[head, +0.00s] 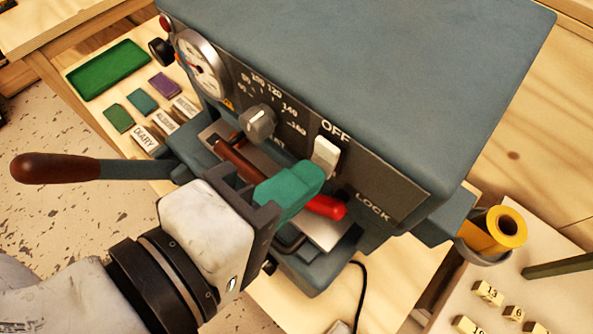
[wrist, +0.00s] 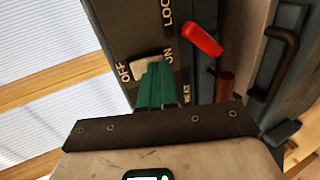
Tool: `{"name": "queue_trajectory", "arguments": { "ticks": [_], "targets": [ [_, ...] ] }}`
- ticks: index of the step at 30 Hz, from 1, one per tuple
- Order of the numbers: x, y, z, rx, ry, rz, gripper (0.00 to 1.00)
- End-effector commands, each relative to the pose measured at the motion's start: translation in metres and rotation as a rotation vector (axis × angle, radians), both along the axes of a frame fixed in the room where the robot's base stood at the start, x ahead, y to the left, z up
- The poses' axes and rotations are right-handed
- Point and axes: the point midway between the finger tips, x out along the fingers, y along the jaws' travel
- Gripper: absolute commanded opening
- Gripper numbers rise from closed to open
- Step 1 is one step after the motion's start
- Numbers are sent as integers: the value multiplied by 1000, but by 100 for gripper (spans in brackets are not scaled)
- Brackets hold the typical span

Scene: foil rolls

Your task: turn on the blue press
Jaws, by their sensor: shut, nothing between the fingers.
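The blue press (head: 400,60) is a large blue-grey machine with a dark front panel. Its white switch (head: 326,154) sits under the OFF label in the head view, and also shows in the wrist view (wrist: 146,66) between OFF and ON. My gripper (head: 315,173) has green fingers closed together with nothing between them. The fingertips (wrist: 158,68) are right at the switch and cover part of it in the wrist view. I cannot tell whether they touch it. The ON label is hidden in the head view.
A red-tipped lock lever (head: 325,206) lies just below my fingers. A dial knob (head: 258,122) and a gauge (head: 200,66) are on the panel. A long brown-handled lever (head: 60,168) sticks out left. A yellow foil roll (head: 500,230) stands at right.

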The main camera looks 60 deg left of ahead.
Motion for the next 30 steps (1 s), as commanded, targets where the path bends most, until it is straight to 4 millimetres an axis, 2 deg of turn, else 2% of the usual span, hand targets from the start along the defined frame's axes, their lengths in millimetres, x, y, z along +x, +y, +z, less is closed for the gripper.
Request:
{"name": "queue_trajectory", "arguments": {
  "ticks": [13, 18, 30],
  "targets": [
    [4, 1, -2, -1, 0, 0, 0],
    [10, 1, -9, 8, -57, -4, 0],
    [9, 2, -1, 12, -54, -4, 0]
  ]
}}
